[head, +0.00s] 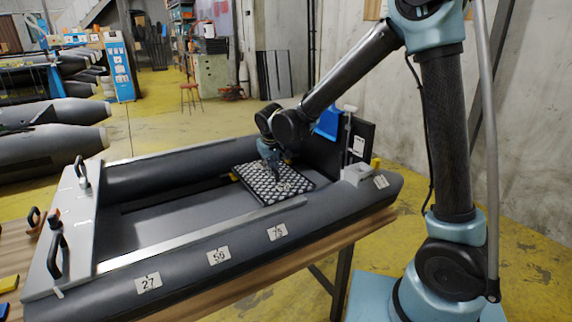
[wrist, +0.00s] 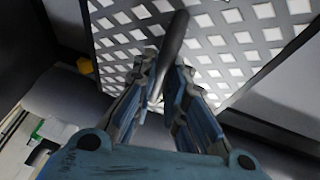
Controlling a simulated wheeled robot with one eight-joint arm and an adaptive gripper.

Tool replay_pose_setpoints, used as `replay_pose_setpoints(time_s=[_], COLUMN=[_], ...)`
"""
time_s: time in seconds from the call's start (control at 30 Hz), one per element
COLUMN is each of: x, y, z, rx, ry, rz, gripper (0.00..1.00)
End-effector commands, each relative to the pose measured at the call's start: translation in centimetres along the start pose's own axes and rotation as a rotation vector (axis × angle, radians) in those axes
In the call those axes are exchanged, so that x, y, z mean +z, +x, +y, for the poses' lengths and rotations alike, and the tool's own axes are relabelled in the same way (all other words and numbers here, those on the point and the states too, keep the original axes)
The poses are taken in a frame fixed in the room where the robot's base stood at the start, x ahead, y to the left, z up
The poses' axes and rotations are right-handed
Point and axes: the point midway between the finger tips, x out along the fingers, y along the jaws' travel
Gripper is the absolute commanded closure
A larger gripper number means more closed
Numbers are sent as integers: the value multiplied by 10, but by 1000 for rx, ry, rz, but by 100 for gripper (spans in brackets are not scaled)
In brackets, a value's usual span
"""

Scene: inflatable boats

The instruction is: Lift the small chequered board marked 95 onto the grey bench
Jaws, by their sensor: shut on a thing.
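The chequered board (head: 251,177), black with pale squares, is in the right half of the grey inflatable boat. It fills the upper part of the wrist view (wrist: 117,42). A small tag shows on it, but I cannot read its number. My gripper (head: 271,163) is directly over the board. In the wrist view its fingers (wrist: 162,88) are closed around a dark upright handle (wrist: 175,35) at the board. I cannot tell whether the board rests or hangs. A light grey panel (head: 72,213) crosses the boat's left end; I cannot tell whether it is the grey bench.
Black handles (head: 56,255) stand up at the left panel. A dark upright board (head: 358,135) and a blue item (head: 327,122) stand at the boat's right end.

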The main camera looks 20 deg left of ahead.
Motion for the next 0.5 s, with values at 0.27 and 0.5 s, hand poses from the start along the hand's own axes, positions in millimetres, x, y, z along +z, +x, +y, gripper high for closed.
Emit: replay_pose_setpoints(time_s=[0.27, 0.5], x=[-3, -6], y=[-6, -14], z=[-36, -42], rx=[0, 1], ry=[-2, -1], rz=[0, 0], gripper=[100, 100])
